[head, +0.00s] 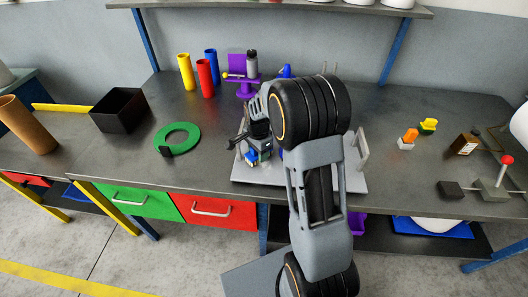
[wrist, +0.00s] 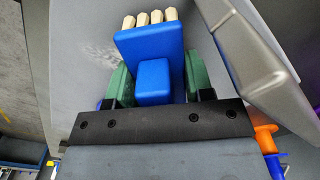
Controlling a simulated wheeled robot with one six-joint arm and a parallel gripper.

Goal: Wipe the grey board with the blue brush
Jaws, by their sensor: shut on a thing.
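The blue brush (wrist: 150,52) is held between the green pads of my gripper (wrist: 157,82) in the wrist view. Its cream bristle tufts (wrist: 150,18) point away from the gripper. The grey board (wrist: 72,70) lies beyond it, with a pale smudged patch to the left of the bristles. Whether the bristles touch the board I cannot tell. In the head view the board (head: 345,183) lies on the bench, partly hidden by my arm. My gripper (head: 256,152) is over its left part, with a bit of blue showing there.
A grey handle (head: 362,148) stands up at the board's right side. A green ring (head: 186,131), a black box (head: 118,112) and coloured tubes (head: 205,75) are to the left. A purple stand (head: 246,90) is behind. A joystick box (head: 494,190) is at right.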

